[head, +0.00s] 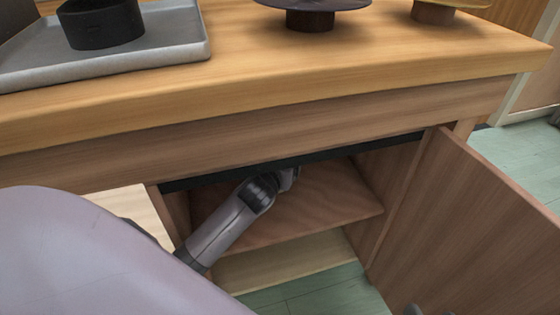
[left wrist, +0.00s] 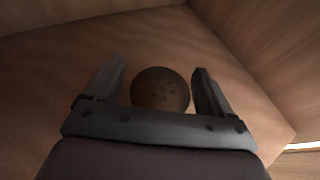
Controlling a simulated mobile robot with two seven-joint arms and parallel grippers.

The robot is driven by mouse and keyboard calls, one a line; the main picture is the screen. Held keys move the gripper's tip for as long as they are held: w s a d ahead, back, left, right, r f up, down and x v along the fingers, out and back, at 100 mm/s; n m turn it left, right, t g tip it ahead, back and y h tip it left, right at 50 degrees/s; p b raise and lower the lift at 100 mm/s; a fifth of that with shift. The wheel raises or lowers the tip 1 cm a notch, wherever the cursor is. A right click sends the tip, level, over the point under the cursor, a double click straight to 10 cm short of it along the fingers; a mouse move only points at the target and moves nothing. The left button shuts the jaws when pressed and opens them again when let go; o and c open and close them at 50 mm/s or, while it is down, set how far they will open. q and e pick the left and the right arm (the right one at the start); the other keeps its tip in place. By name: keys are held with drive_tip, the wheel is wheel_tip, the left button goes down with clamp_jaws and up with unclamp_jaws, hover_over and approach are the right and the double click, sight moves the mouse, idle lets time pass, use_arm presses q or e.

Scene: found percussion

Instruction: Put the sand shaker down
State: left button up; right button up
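My left arm reaches into the open cabinet under the counter, and my left gripper (head: 290,178) is inside it, small and partly hidden in the head view. In the left wrist view the gripper (left wrist: 160,68) has its two fingers spread apart. A round brown thing with small dark dots, which looks like the sand shaker (left wrist: 160,90), shows between the fingers, with a narrow gap on each side. It seems to rest on the brown wooden shelf (head: 330,200). I cannot see the shaker in the head view. My right gripper cannot be made out.
The cabinet door (head: 480,225) stands open at the right. A grey tray (head: 170,50) with a black round container (head: 103,25) sits on the counter (head: 380,70). A dark disc on a stand (head: 312,18) and a yellow one (head: 436,12) stand behind. The shelf around the shaker looks clear.

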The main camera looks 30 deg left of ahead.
use_arm(q)
drive_tip(key=shift+r, duration=0.15)
drive_tip(key=s+d+n+h+p, duration=0.1)
drive_tip(key=s+d+n, duration=0.1)
drive_tip(key=s, duration=0.1)
drive_tip(key=s+d+n+p, duration=0.1)
drive_tip(key=s+d+n, duration=0.1)
drive_tip(key=s, duration=0.1)
drive_tip(key=s+d+r+n+h+p, duration=0.1)
drive_tip(key=s+d+n, duration=0.1)
drive_tip(key=s+d, duration=0.1)
drive_tip(key=shift+s+d+n+h, duration=0.1)
drive_tip(key=shift+s+n+h, duration=0.2)
drive_tip(key=shift+s, duration=0.2)
drive_tip(key=s+d+r+n+g+h, duration=0.1)
drive_tip(key=s+d+n+h, duration=0.6)
drive_tip(key=n, duration=1.6)
drive_tip(key=s+d, duration=0.4)
drive_tip(key=d, duration=0.2)
drive_tip(key=shift+r, duration=0.4)
use_arm(e)
drive_tip(key=d, duration=0.1)
drive_tip(key=h, duration=0.1)
drive_tip(key=d, duration=0.1)
drive_tip(key=shift+s+d+r+n+h, duration=0.25)
drive_tip(key=shift+s+d+n+h, duration=0.05)
drive_tip(key=shift+d+h, duration=0.1)
